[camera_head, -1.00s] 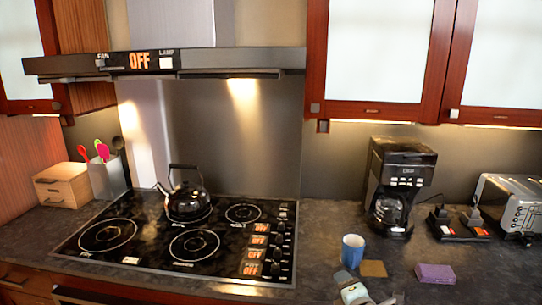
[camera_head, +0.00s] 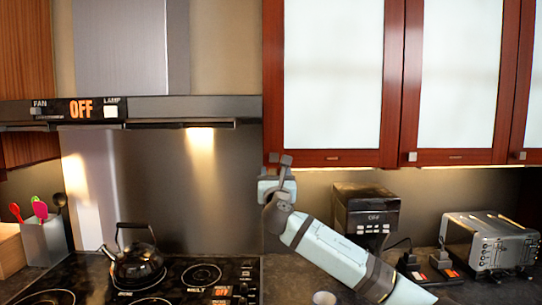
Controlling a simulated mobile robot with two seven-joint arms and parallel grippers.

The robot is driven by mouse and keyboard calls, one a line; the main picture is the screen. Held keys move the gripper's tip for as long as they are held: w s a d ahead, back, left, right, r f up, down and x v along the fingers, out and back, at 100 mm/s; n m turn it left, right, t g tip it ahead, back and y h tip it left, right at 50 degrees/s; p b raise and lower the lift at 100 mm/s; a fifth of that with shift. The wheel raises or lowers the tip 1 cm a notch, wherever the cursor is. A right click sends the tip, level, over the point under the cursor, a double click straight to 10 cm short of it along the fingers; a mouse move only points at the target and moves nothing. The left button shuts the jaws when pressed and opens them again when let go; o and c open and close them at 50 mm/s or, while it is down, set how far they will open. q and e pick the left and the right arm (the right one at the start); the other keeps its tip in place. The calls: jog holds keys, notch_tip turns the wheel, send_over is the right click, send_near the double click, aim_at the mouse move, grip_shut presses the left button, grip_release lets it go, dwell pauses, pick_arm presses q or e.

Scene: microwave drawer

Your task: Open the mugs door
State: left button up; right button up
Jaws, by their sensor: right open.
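Red-brown wall cabinet doors with frosted panes hang at the upper right. The left one (camera_head: 394,80) has a small square knob at its lower left corner (camera_head: 273,157). The middle door (camera_head: 411,110) has a knob (camera_head: 409,157) at its lower left. Small labels sit on the lower rails, too small to read, so I cannot tell which is the mugs door. My right gripper (camera_head: 286,161) is raised, open and empty, at the lower left corner of the left door, right by its knob. I cannot tell whether it touches. My left gripper is not in view.
A range hood (camera_head: 190,112) is left of the cabinets, above a stove with a black kettle (camera_head: 136,265). A coffee maker (camera_head: 362,207) and toaster (camera_head: 490,242) stand on the counter below. A utensil holder (camera_head: 45,240) is at the left.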

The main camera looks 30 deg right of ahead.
aim_at(274, 156)
jog(key=p+x, duration=0.1)
jog(key=x, duration=0.8)
jog(key=shift+w+d+p, duration=0.1)
jog(key=shift+w+p, duration=0.25)
jog(key=shift+c, duration=0.4)
grip_shut()
